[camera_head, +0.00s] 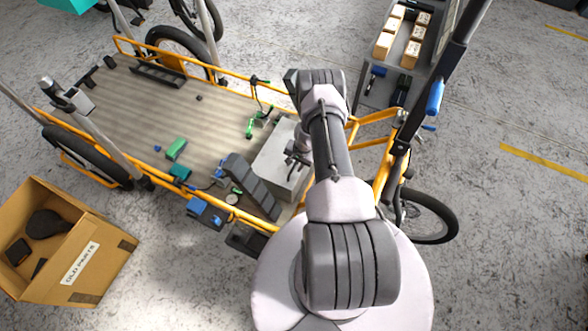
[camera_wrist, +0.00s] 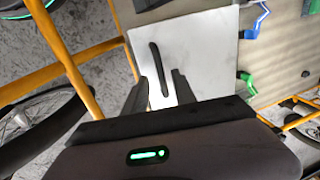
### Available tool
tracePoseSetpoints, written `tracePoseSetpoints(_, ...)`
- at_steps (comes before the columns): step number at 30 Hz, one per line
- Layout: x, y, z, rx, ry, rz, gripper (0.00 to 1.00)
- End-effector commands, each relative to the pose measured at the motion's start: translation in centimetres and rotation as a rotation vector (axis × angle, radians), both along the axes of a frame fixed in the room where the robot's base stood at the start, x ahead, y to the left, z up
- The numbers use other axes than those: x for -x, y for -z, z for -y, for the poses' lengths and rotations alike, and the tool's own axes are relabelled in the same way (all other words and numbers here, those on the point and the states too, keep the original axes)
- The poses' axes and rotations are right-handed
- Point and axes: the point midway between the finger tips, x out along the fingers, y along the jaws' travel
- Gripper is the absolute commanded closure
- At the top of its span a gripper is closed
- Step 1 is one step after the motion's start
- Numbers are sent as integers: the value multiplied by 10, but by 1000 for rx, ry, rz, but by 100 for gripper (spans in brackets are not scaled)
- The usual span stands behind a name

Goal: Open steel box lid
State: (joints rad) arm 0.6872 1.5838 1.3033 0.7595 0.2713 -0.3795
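The grey steel box (camera_head: 273,152) stands on the cargo bike's wooden bed, at its right end, partly hidden by my arm in the head view. Its flat lid (camera_wrist: 205,50) looks closed in the wrist view. A slim dark bar handle (camera_wrist: 158,68) runs along the lid. My gripper (camera_wrist: 160,76) is open, with one finger on each side of the handle in the wrist view. The fingers appear apart from the handle; the height gap is hard to judge. In the head view my gripper (camera_head: 294,165) is over the box's right part.
Yellow frame rails (camera_head: 365,130) border the bed. A cardboard box (camera_head: 110,270) stands on the floor at left. A shelf with small boxes (camera_head: 383,45) is at upper right.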

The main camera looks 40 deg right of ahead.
Motion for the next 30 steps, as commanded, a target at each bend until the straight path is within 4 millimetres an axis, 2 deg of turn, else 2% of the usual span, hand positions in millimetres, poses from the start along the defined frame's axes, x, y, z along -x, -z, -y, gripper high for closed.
tracePoseSetpoints(1, -2, 9, 0, 1, -1, 0, 68)
tracePoseSetpoints(3, -2, 14, -1, 0, -1, 0, 68)
tracePoseSetpoints(13, -4, 15, -1, 0, 0, 0, 68)
tracePoseSetpoints(18, -3, 15, -1, 0, 0, 0, 100)
tracePoseSetpoints(30, -3, 15, -1, 0, 0, 0, 100)
